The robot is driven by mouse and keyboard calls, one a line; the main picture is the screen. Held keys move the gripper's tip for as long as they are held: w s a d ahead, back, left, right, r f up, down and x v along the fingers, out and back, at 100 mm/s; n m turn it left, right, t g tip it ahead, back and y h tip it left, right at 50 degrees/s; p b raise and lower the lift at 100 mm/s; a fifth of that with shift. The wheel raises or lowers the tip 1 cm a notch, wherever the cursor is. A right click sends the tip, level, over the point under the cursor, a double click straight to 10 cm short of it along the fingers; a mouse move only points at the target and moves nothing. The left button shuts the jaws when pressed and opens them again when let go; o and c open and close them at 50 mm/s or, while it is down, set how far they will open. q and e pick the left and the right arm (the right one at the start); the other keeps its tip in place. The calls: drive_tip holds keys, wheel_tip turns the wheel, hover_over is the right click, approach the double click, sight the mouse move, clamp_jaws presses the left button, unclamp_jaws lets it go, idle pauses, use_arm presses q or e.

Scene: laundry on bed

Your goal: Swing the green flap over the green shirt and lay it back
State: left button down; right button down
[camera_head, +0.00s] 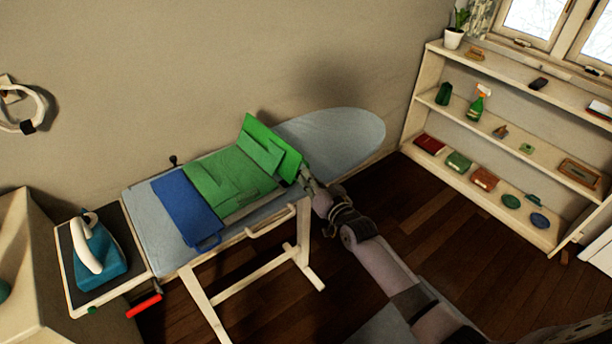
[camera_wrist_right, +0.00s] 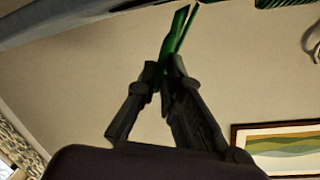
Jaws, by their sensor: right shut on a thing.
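The green flap (camera_head: 292,165) stands tilted up at the right end of the green shirt, on the ironing board. The green shirt (camera_head: 225,182) lies folded flat, and its right part seems to rise against the flap. My right gripper (camera_head: 304,181) is at the flap's lower right edge. In the right wrist view, my right gripper (camera_wrist_right: 166,72) is shut on the green flap (camera_wrist_right: 178,35), which shows edge-on. A blue panel (camera_head: 180,208) lies flat to the left of the shirt. My left gripper is in neither view.
The pale blue ironing board (camera_head: 345,135) is bare at its rounded right end. A teal iron (camera_head: 100,258) stands on the rest at the left end. A shelf (camera_head: 440,120) with small items stands at the right. The wall is close behind the board.

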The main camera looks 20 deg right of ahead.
drive_tip(key=s+a+r+n+t+b, duration=0.1)
drive_tip(key=a+n, duration=0.5)
drive_tip(key=n, duration=0.6)
drive_tip(key=shift+s+t+y+b, duration=0.4)
drive_tip(key=shift+s+t+b, duration=0.2)
drive_tip(key=shift+t+b, duration=0.4)
drive_tip(key=shift+r, duration=0.1)
drive_tip(key=c, duration=1.8)
unclamp_jaws()
drive_tip(key=shift+s+a, duration=0.1)
drive_tip(key=shift+s, duration=0.05)
drive_tip(key=shift+o, duration=0.4)
drive_tip(key=shift+f, duration=0.2)
